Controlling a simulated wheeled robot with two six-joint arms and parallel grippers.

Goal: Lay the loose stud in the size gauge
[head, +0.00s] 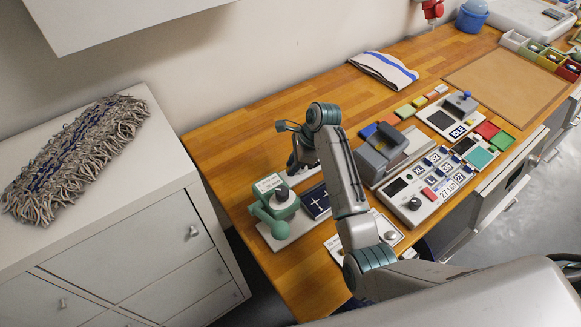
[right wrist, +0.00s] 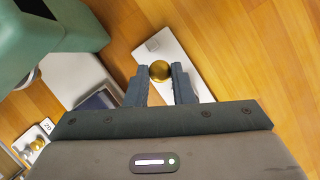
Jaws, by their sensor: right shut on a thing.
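The loose stud, a round brass-coloured piece (right wrist: 160,71), sits between the fingertips of my right gripper (right wrist: 160,84) in the right wrist view. The fingers are shut on it. A white plate (right wrist: 190,58) with a small grey square lies behind the stud in that view; I cannot tell whether they touch or whether this plate is the size gauge. In the head view my right gripper (head: 301,160) is behind the green press, and the stud is hidden there. My left gripper is not in view.
A green press (head: 279,203) with a ball-ended handle stands close to my right gripper, beside a dark blue panel (head: 316,200). A small white plate with a label (right wrist: 37,142) lies farther off. A grey machine (head: 382,155) stands to the right. Bare wood (head: 235,155) is clear at the left.

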